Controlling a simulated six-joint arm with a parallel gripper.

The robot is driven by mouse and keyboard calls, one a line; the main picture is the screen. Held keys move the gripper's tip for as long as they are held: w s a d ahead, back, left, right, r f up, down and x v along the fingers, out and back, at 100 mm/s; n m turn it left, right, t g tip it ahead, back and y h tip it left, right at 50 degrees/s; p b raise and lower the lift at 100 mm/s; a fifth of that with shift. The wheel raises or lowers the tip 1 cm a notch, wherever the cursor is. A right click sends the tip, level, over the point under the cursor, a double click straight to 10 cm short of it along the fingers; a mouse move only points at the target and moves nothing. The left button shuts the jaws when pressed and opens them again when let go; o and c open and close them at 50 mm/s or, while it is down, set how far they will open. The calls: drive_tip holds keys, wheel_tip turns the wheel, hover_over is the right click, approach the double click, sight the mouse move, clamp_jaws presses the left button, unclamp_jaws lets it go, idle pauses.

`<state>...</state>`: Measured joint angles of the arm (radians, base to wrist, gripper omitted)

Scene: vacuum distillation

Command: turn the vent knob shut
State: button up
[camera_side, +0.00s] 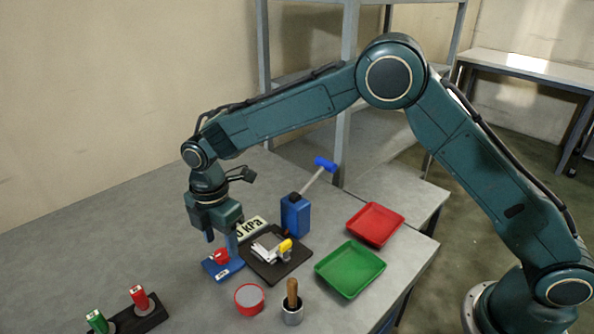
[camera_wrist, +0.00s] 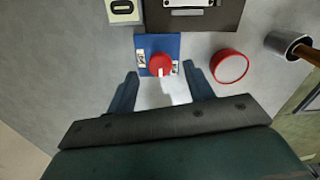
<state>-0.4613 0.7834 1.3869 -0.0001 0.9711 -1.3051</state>
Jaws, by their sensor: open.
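The vent knob (camera_side: 221,257) is red and round, on a blue base plate (camera_wrist: 173,41). In the wrist view the knob (camera_wrist: 160,63) shows a white pointer mark towards the picture's bottom, and the base has a small white label on each side. My gripper (camera_side: 220,239) is open and empty, pointing down just above the knob. In the wrist view its fingertips (camera_wrist: 160,72) lie to the left and right of the knob, with gaps. I cannot tell whether the fingers reach down to the knob's height.
A kPa display (camera_side: 252,229) and a dark plate (camera_side: 276,266) with a white and yellow device stand close by. A red round dish (camera_side: 249,299), a pot (camera_side: 292,314) with a wooden-handled tool, a blue container (camera_side: 295,216), and green (camera_side: 350,268) and red (camera_side: 375,224) trays lie rightward.

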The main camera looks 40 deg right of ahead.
sight(222, 256)
drive_tip(key=shift+f, duration=1.45)
drive_tip(key=shift+c, duration=0.4)
drive_tip(key=c, duration=0.9)
